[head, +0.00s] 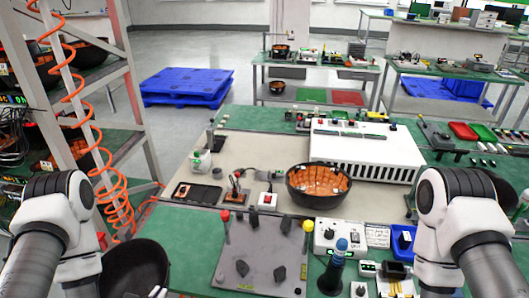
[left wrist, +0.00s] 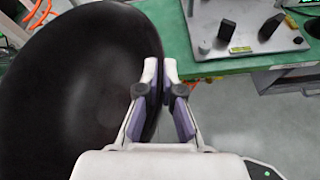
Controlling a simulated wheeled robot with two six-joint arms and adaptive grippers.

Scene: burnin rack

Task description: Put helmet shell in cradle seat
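The helmet shell (left wrist: 70,85) is a large smooth black bowl filling the left of the left wrist view. It also shows at the bottom left of the head view (head: 135,266), beside the bench's front edge. My left gripper (left wrist: 160,68) is shut on the shell's rim, one finger on each side. The likely cradle seat is a grey plate (head: 262,246) with several black posts on the green bench, right of the shell. Part of this plate shows at the top right of the left wrist view (left wrist: 240,50). My right gripper is out of view; only its arm shows.
A black bowl with orange lining (head: 318,186) sits behind the plate. A control box (head: 338,238) and a dark blue-topped bottle-like tool (head: 334,272) stand right of it. Red and yellow knobs rise at the plate's back corners. A rack (head: 100,75) with an orange coiled hose stands left.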

